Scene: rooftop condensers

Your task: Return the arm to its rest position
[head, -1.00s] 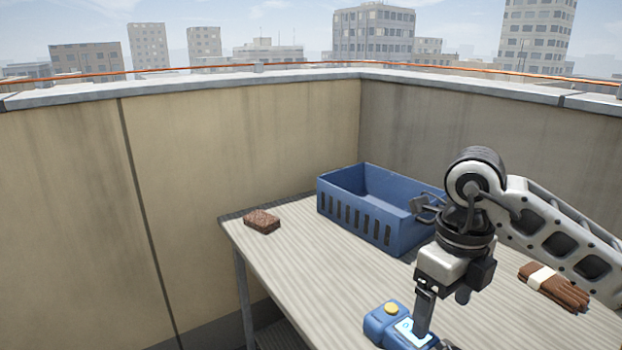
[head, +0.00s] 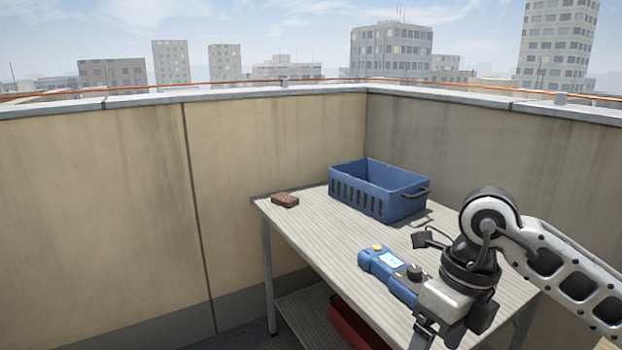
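My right arm comes in from the right, over the near right part of the table. My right gripper (head: 424,336) points down at the bottom edge of the head view. Its fingertips are cut off or hidden, so I cannot tell whether it is open or shut. No held object shows. My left gripper is not in view.
A grey table (head: 310,232) stands in the corner of the parapet walls. On it are a blue crate (head: 375,200), a brown brick-like block (head: 285,200) and a blue handheld device (head: 388,268) beside my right gripper. A red bin (head: 352,328) sits below.

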